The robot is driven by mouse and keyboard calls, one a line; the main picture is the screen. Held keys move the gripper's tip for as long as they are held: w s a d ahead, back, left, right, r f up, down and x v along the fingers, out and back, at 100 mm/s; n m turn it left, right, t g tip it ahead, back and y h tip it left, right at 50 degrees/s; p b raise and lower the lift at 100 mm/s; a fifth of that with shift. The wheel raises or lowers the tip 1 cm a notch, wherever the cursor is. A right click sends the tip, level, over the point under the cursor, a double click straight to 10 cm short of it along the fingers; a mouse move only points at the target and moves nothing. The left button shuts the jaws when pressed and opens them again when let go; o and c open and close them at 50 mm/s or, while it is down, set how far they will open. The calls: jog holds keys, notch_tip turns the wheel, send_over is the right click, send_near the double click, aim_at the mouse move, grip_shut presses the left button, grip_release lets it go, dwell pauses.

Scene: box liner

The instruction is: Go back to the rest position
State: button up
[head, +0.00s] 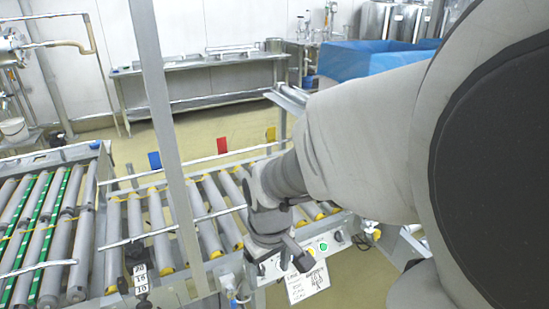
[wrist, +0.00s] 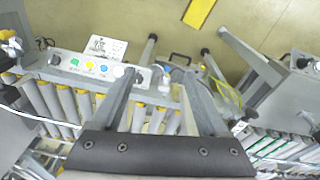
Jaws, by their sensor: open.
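My gripper (head: 279,263) hangs at the end of my arm in the head view, in front of the roller conveyor's edge and beside the control panel (head: 318,248). In the wrist view my gripper (wrist: 161,82) shows two fingers spread apart with nothing between them. Below them lie the conveyor rollers (wrist: 64,104), and the panel with coloured buttons (wrist: 86,66) is to the left. A blue liner (head: 362,60) covers a large box at the back, partly hidden by my arm.
A grey post (head: 163,120) rises left of my gripper. Another conveyor with green strips (head: 40,235) stands at the left. A white paper sign (head: 308,284) hangs below the panel. A metal table (head: 200,80) stands by the back wall, with open floor before it.

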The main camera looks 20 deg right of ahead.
jog(key=r, duration=0.1)
jog(key=r+t, duration=0.1)
jog(key=r, duration=0.1)
jog(key=r+t, duration=0.1)
jog(key=r, duration=0.1)
jog(key=shift+w+r, duration=0.25)
jog(key=shift+w, duration=0.1)
jog(key=s+a+r+m+t+p, duration=0.2)
jog(key=s+a+r, duration=0.1)
jog(key=s+r, duration=0.55)
notch_tip(320, 180, up, 16)
jog(key=w+p, duration=0.1)
jog(key=p, duration=1.4)
jog(key=shift+w+d, duration=0.15)
jog(key=shift+w, duration=0.2)
jog(key=shift+d+f, duration=0.1)
jog(key=shift+f, duration=0.05)
